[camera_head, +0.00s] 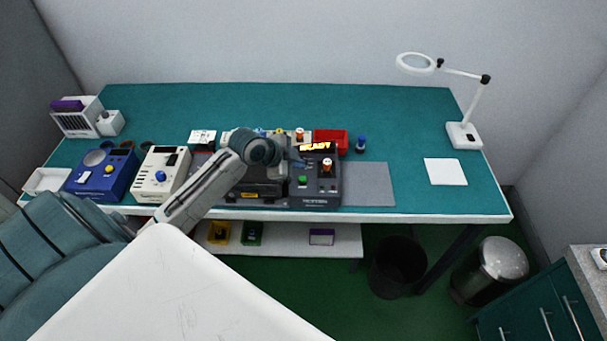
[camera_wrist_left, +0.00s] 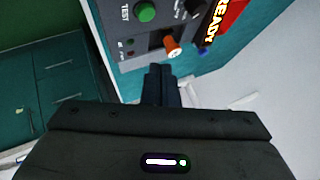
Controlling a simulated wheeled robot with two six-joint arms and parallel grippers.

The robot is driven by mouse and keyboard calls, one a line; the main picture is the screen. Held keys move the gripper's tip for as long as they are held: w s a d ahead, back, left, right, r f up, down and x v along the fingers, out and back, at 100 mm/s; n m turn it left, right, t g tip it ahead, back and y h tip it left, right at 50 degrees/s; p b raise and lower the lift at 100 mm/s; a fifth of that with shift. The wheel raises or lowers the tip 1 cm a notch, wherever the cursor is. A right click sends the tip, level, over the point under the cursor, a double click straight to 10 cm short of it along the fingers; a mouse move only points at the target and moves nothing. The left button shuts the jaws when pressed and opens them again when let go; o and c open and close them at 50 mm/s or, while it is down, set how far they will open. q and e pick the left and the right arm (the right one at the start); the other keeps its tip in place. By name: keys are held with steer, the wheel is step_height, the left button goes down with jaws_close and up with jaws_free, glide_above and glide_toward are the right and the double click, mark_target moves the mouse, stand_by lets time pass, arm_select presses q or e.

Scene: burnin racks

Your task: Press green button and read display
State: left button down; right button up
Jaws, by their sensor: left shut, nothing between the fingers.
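The dark grey tester (camera_head: 327,187) stands near the front edge of the teal bench. Its green button (camera_head: 302,180) is on the top panel; in the left wrist view the green button (camera_wrist_left: 146,12) is beside the word TEST. The display (camera_head: 316,146) shows lit yellow letters; in the left wrist view the display (camera_wrist_left: 211,25) reads READY. My left gripper (camera_head: 299,161) is shut and empty, over the tester between the green button and the display. In the left wrist view the fingers (camera_wrist_left: 161,84) are together, pointing toward the panel. I cannot tell their exact height. My right gripper is out of view.
An orange-capped part (camera_head: 326,163) stands on the tester's right side. A red bin (camera_head: 331,140) and a blue-topped item (camera_head: 361,144) are behind it. A grey mat (camera_head: 368,184) lies clear to the right. A white device (camera_head: 160,175) and a blue device (camera_head: 102,174) are at left.

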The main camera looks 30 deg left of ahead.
mark_target(302, 179)
arm_select(q)
steer(key=r, duration=0.1)
steer(key=w+r, duration=0.1)
steer(key=a+r+m, duration=0.1)
steer(key=shift+w+r+t, duration=0.15)
steer(key=shift+w+t, duration=0.15)
steer(key=shift+w, duration=0.1)
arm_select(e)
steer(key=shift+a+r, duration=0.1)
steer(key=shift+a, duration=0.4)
